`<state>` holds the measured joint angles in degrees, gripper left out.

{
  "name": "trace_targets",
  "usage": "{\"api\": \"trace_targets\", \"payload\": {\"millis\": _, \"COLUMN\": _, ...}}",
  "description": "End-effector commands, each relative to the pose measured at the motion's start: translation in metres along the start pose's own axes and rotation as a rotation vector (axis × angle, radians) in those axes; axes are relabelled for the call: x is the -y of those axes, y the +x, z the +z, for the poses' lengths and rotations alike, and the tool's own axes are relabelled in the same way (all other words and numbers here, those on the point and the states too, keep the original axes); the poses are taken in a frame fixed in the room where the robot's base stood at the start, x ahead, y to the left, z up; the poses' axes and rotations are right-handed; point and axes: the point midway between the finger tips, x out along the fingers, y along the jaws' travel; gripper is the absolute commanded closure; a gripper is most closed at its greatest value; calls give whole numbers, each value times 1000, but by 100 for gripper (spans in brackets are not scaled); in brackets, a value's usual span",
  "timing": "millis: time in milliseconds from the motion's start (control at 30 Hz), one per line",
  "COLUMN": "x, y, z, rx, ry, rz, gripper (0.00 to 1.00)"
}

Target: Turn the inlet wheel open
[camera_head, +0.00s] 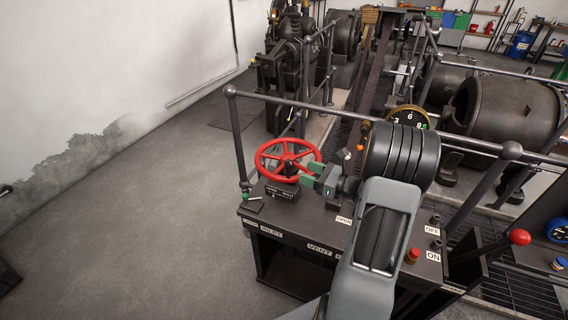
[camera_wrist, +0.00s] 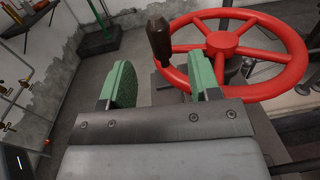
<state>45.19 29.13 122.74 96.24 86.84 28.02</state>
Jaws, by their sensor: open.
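The red inlet wheel (camera_head: 286,156) stands on the near left part of a dark console, above a label reading INLET. Its red hub and spokes fill the upper right of the wrist view (camera_wrist: 222,42). A dark brown upright handle (camera_wrist: 159,40) stands at the wheel's near-left rim in that view. My gripper (camera_head: 307,170) reaches in from the right of the wheel. Its two green fingers are apart and nothing is clamped between them. In the wrist view my gripper (camera_wrist: 162,86) has the handle just beyond its fingertips, roughly in line with the gap. I cannot tell whether anything touches.
The dark console (camera_head: 290,212) carries a red button (camera_head: 412,255) and ON and OFF labels to the right. A red-knobbed lever (camera_head: 520,237) stands farther right. A grey railing (camera_head: 270,99) runs behind the wheel. The floor at left is clear.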

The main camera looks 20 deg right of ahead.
Motion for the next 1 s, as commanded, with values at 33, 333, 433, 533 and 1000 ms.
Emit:
{"api": "trace_targets", "payload": {"millis": 33, "x": -2, "y": 12, "z": 2, "rx": -1, "ry": 1, "rz": 6, "gripper": 43}}
{"api": "trace_targets", "payload": {"millis": 333, "x": -2, "y": 65, "z": 1, "rx": -3, "ry": 0, "rz": 5, "gripper": 43}}
{"api": "trace_targets", "payload": {"millis": 433, "x": -1, "y": 77, "z": 1, "rx": -2, "ry": -2, "rz": 4, "gripper": 43}}
{"api": "trace_targets", "payload": {"millis": 533, "x": -1, "y": 86, "z": 0, "rx": -2, "ry": -1, "rz": 3, "gripper": 43}}
{"api": "trace_targets", "payload": {"millis": 1000, "x": -1, "y": 94, "z": 0, "rx": -3, "ry": -2, "rz": 2, "gripper": 43}}
